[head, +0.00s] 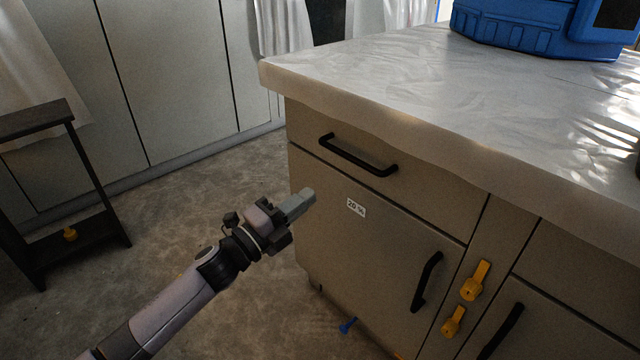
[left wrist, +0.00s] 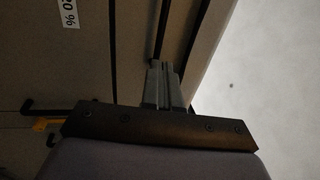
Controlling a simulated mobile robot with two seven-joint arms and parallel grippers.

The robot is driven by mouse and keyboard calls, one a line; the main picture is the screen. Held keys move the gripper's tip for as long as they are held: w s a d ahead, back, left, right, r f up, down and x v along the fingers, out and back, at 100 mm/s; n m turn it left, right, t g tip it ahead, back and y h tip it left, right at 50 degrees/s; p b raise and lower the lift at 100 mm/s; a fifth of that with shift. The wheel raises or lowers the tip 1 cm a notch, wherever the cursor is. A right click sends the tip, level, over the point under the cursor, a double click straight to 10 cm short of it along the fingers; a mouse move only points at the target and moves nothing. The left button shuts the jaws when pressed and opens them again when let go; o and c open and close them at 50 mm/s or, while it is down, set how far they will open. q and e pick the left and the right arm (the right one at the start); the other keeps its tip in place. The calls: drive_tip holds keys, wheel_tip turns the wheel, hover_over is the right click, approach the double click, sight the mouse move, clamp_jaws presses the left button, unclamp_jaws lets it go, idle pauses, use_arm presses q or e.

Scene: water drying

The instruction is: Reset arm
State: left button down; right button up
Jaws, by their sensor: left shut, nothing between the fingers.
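My left gripper (head: 300,203) reaches in from the lower left in the head view, in front of the beige cabinet (head: 375,250). Its fingers are together with nothing between them. In the left wrist view the shut fingers (left wrist: 163,85) point toward the cabinet front. A gap between the fingertips and the cabinet cannot be judged clearly. My right gripper is not in either view.
The cabinet has black handles (head: 358,155), a white label (head: 356,207) and yellow fittings (head: 474,281). A blue case (head: 540,25) stands on its light countertop (head: 430,75). A dark stand (head: 105,215) is at left. A small blue object (head: 348,325) lies low beside the cabinet.

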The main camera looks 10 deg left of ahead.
use_arm(q)
drive_tip(key=s+a+f+n+g+y, duration=0.3)
drive_tip(key=s+f+n+y, duration=0.2)
drive_tip(key=s+f+n, duration=0.7)
drive_tip(key=s+a+f+n+g+y, duration=0.25)
drive_tip(key=s+f+n+y, duration=0.25)
drive_tip(key=s+f+n, duration=0.55)
drive_tip(key=s+a+r+p, duration=0.1)
drive_tip(key=s+r+p, duration=0.1)
drive_tip(key=r+p, duration=0.7)
drive_tip(key=s+a+r+p, duration=0.1)
drive_tip(key=s+r+p, duration=0.2)
drive_tip(key=r+p, duration=0.6)
drive_tip(key=shift+s+a+n+p, duration=0.15)
drive_tip(key=shift+a+n+p, duration=0.25)
drive_tip(key=shift+p, duration=0.2)
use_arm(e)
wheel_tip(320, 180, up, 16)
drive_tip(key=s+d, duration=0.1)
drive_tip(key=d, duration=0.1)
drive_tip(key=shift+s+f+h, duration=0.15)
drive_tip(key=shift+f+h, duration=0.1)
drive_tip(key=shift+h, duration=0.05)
use_arm(q)
drive_tip(key=shift+r, duration=0.1)
